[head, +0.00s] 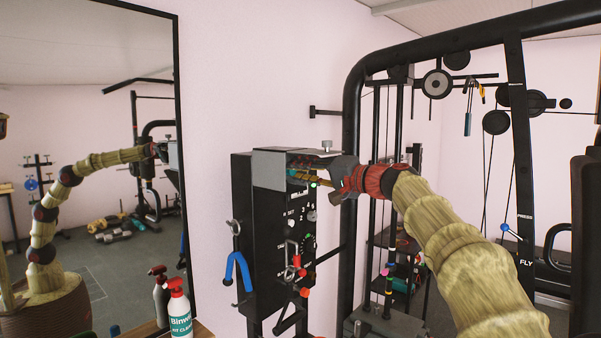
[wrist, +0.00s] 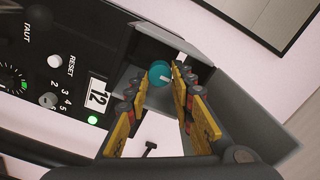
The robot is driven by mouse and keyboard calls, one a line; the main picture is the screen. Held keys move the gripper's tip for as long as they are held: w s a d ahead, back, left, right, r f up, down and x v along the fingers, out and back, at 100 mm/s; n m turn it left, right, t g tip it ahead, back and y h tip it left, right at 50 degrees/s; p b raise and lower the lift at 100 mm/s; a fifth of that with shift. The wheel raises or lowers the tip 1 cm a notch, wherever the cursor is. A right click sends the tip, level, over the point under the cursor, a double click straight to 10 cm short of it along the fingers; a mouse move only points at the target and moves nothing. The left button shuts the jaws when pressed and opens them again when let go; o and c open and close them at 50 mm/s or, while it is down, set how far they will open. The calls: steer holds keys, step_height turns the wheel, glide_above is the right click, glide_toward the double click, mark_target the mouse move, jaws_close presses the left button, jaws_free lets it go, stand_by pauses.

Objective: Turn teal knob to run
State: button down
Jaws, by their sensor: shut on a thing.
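The teal knob (wrist: 159,73) shows in the wrist view, on the control box under a grey metal hood (wrist: 215,40). A pale pointer mark shows on its face. My gripper (wrist: 161,78) has its yellow-padded fingers on either side of the knob and is shut on it. In the head view my gripper (head: 312,181) reaches in under the hood from the right, at the top of the black control box (head: 270,225). The knob is hard to make out there. I cannot read a run label in either view.
A mirror (head: 90,120) stands left. Black gym frame (head: 355,110) stands right. Blue-handled tool (head: 237,268) hangs on the box.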

steer(key=c, duration=1.8)
jaws_free()
steer(key=shift+f, duration=0.15)
steer(key=v, duration=1.2)
